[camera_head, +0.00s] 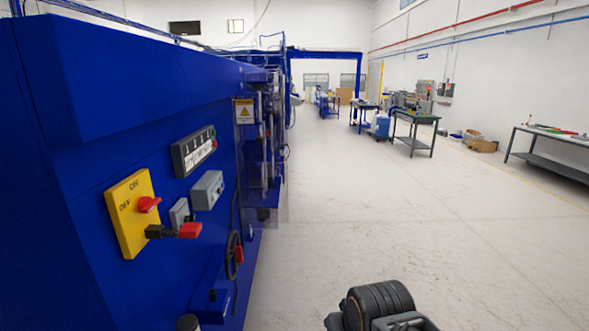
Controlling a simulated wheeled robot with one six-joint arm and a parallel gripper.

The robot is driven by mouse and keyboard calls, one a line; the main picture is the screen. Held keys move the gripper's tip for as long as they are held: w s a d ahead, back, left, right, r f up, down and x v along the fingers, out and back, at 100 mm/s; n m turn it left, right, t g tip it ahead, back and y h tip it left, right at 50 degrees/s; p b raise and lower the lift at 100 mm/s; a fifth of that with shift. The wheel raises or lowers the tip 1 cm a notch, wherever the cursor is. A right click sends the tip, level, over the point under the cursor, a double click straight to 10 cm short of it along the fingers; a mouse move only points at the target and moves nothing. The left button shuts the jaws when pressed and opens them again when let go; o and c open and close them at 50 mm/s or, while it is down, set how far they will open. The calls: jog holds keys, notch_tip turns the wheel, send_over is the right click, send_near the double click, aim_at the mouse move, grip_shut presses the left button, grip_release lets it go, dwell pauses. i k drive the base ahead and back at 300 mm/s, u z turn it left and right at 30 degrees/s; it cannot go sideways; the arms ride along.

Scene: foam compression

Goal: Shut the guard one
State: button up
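A tall blue machine (95,95) fills the left side of the view. A see-through panel that looks like a guard (283,205) is on its far part, seen at a steep angle; I cannot tell whether it is open or shut, or which guard it is. A yellow warning sign (244,111) is close to it. A dark rounded part of my arm shows at the bottom, right of the machine and apart from it. My gripper's fingers are not in the picture.
The machine's near face bears a yellow switch plate (125,222) with a red knob, a red-handled lever (189,230) and a handwheel (232,254). The floor (400,210) to the right is clear. Workbenches (414,120) stand farther back and right.

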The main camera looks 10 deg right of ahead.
aim_at(244, 108)
jog(key=z, duration=0.55)
jog(key=i, duration=1.6)
jog(key=u, duration=1.15)
jog(key=i, duration=0.5)
jog(key=u, duration=0.5)
